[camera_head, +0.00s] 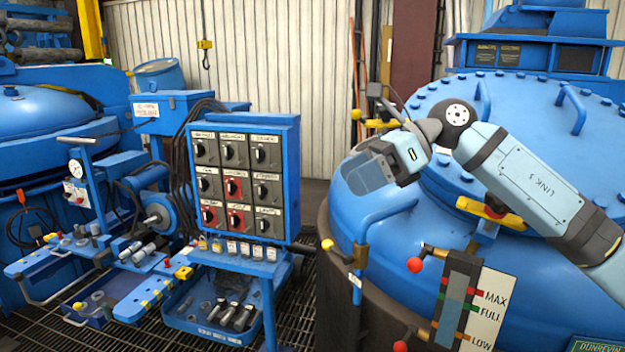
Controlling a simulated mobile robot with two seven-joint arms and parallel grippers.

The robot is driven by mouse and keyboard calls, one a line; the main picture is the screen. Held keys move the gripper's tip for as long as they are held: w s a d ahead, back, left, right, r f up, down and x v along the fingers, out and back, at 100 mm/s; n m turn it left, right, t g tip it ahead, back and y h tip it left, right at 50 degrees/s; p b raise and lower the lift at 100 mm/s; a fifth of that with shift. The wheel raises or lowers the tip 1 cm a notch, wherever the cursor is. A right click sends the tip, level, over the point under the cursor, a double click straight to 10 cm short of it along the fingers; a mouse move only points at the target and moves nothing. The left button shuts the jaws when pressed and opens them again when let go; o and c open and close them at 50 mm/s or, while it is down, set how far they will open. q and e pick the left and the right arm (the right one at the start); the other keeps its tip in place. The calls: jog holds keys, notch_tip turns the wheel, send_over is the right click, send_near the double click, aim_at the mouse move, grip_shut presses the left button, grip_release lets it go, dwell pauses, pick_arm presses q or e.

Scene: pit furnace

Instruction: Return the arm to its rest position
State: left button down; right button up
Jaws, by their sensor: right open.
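My right arm (525,180) comes in from the right edge, with a pale blue-grey link marked LINK 5. It bends at a dark wrist joint. My right gripper (366,174) is at the arm's end, left of the wrist, in front of the large blue furnace vessel (450,232). It is open and nothing shows between its fingers. The gripper overlaps the vessel's left shoulder in the picture; I cannot tell the gap between them. My left gripper is not in view.
A blue control panel (293,180) with rows of rotary switches stands left of the gripper. A level gauge (457,300) marked MAX, FULL and LOW and a bent blue pipe (363,238) are below it. A tool tray (190,335) sits low at left. Dark floor grating lies below.

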jog(key=s+a+f+m+y, duration=0.3)
jog(key=a+f+m+y, duration=0.1)
jog(key=f+m+y, duration=0.55)
jog(key=s+d+f+m+t+h, duration=0.1)
jog(key=d+f+m+t+h, duration=0.35)
jog(key=f+m+t, duration=0.75)
jog(key=s+d+f+m+t+h, duration=0.1)
jog(key=d+f+m+t+h, duration=0.4)
jog(key=m, duration=1)
jog(key=s+d+f+m+g+h, duration=0.3)
jog(key=s+f+m+h, duration=0.3)
jog(key=s+f, duration=0.65)
jog(key=s+d+f+m+g+h, duration=0.25)
jog(key=s+f+m, duration=0.6)
jog(key=f, duration=0.75)
pick_arm(q)
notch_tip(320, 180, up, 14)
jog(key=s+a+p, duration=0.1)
jog(key=p, duration=1.6)
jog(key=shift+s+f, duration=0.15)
pick_arm(e)
notch_tip(320, 180, up, 14)
jog(key=s+d+n, duration=0.1)
jog(key=shift+d+t+h, duration=0.35)
jog(key=shift+d, duration=0.05)
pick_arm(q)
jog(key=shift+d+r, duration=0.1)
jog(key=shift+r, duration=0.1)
pick_arm(e)
jog(key=shift+r, duration=0.15)
